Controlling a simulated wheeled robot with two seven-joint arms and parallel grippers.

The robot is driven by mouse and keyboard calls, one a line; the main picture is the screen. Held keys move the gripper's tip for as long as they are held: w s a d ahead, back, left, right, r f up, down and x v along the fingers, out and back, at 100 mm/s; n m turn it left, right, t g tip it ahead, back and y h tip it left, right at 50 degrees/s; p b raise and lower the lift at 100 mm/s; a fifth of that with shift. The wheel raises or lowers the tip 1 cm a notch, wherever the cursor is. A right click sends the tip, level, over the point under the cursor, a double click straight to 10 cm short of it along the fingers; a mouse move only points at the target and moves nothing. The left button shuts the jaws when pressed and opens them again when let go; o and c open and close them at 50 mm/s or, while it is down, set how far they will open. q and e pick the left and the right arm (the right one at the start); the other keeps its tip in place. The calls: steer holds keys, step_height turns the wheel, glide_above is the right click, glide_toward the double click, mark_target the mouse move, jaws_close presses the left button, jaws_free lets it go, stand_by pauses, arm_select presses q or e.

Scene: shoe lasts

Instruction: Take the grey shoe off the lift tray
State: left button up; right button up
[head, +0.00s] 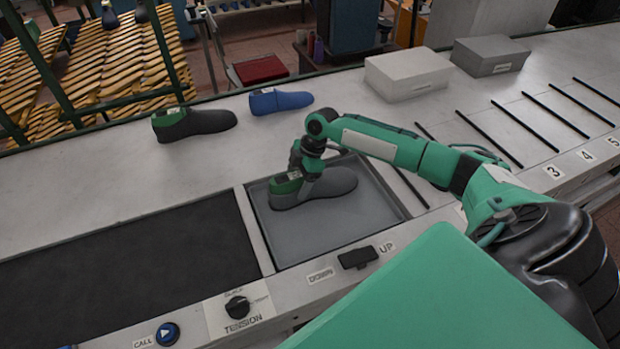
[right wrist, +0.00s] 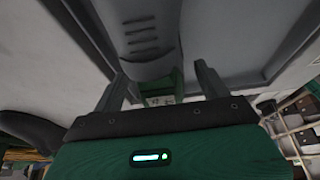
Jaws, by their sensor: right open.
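The grey shoe (head: 330,184) with a green collar lies on the lift tray (head: 360,221), its toe to the right. It also shows in the right wrist view (right wrist: 150,35), with the tray (right wrist: 232,35) around it. My right gripper (head: 306,172) is at the shoe's green heel end, coming from above and behind. In the right wrist view the open fingers (right wrist: 160,84) stand on either side of the green part, with gaps visible. Whether a finger touches the shoe cannot be told. My left gripper is not in view.
A dark shoe with a green collar (head: 200,123) and a blue shoe (head: 280,101) stand on the bench behind. Two boxes, white (head: 408,75) and grey (head: 490,55), are at the back right. A black mat (head: 130,275) lies left of the tray. Numbered black-lined slots (head: 520,130) are right.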

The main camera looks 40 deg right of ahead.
steer(key=c, duration=1.6)
steer(key=shift+w, duration=0.1)
jaws_close()
steer(key=shift+r, duration=0.15)
